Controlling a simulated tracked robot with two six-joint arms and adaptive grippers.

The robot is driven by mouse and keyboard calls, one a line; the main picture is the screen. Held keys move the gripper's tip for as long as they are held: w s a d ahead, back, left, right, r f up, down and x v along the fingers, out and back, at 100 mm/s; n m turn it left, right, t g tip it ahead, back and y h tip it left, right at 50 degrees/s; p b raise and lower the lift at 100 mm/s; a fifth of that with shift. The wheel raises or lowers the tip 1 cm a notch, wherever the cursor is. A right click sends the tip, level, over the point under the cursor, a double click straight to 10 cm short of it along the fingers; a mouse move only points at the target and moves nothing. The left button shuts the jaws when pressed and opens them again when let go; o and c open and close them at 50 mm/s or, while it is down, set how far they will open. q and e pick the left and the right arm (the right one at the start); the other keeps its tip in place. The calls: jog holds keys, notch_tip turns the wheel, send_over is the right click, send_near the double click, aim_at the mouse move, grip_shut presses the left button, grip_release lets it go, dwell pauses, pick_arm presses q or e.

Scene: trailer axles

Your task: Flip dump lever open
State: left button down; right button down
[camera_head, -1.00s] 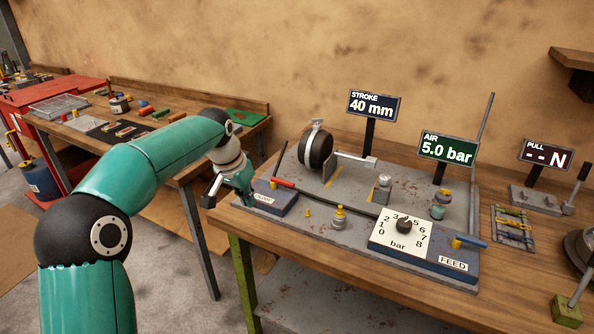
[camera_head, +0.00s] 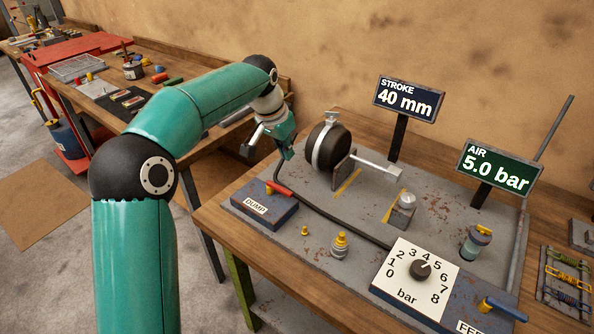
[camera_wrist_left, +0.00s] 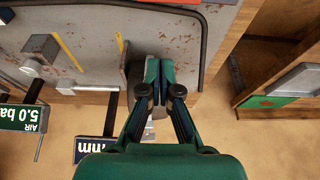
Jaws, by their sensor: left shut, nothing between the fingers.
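The dump block (camera_head: 262,207) is a blue box with a white DUMP label at the left front of the grey board. Its lever has a red handle (camera_head: 281,189) that lies low and points right, next to a yellow pivot (camera_head: 269,187). My left gripper (camera_head: 288,157) is above and behind the block, near the black round chamber (camera_head: 327,147), apart from the lever. In the left wrist view its fingers (camera_wrist_left: 160,65) are shut together and empty. My right gripper is out of view.
The grey board (camera_head: 315,222) also carries a dial plate (camera_head: 415,275), a blue-handled feed lever (camera_head: 502,308) and small brass fittings (camera_head: 340,245). A black hose (camera_head: 340,226) crosses it. STROKE reads 40 mm (camera_head: 407,98); AIR reads 5.0 bar (camera_head: 498,165).

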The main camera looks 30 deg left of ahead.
pick_arm(q)
jog(key=shift+w+d+r, duration=0.1)
jog(key=p+x, duration=0.1)
jog(key=x, duration=0.8)
jog(key=shift+w+f, duration=0.15)
jog(key=shift+f, duration=0.2)
jog(key=shift+s+f+p, duration=0.15)
jog(key=shift+s+p, duration=0.15)
jog(key=s, duration=0.2)
jog(key=shift+s, duration=0.4)
jog(key=shift+s+a, duration=0.2)
jog(key=shift+s, duration=0.1)
